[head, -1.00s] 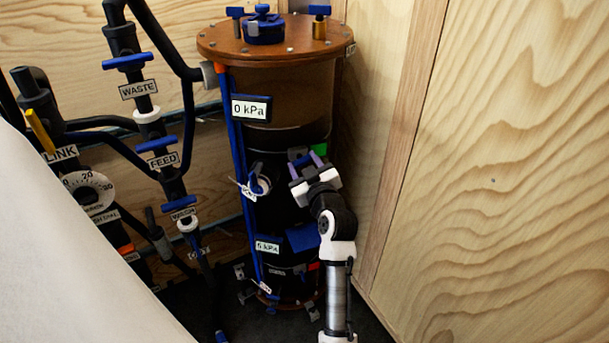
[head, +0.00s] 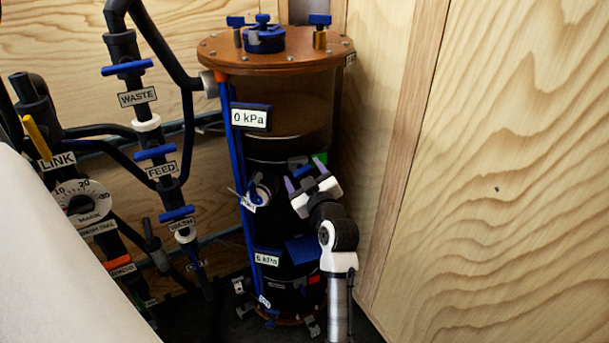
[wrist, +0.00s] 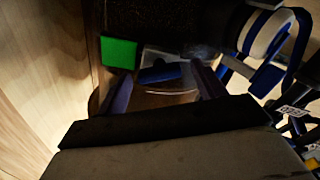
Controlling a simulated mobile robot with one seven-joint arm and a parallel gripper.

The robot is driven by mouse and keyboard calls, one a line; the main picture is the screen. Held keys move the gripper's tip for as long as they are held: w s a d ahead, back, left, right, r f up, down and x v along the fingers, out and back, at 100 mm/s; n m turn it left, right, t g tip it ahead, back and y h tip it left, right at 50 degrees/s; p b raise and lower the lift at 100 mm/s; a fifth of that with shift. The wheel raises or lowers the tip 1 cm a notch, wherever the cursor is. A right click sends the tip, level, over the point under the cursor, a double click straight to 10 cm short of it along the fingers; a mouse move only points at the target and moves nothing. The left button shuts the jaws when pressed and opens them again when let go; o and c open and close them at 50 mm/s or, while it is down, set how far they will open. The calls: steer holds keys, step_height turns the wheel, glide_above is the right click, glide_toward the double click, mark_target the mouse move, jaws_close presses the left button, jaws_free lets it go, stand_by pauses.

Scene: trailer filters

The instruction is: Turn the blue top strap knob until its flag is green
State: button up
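The black cylinder (head: 260,228) stands upright in the corner, and my gripper (head: 305,174) is in front of its upper strap. In the wrist view a bright green flag (wrist: 118,52) shows left of a dark blue bar (wrist: 160,73), which looks like the top strap knob. My open gripper (wrist: 163,87) has one purple finger on each side of the bar, with visible gaps. Contact cannot be told. In the head view a small green patch (head: 321,158) shows by the fingertips; my gripper largely hides the knob there.
Wooden walls (head: 510,170) close in on the right. A round white-and-blue fitting (wrist: 268,35) is near the fingers. Pipes with blue valve handles (head: 127,68) stand left. A lower strap carries a red flag (head: 313,280). A white surface (head: 50,270) fills the lower left.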

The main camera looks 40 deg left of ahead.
steer(key=b+v, duration=0.3)
steer(key=v, duration=1.1)
steer(key=shift+w, duration=0.1)
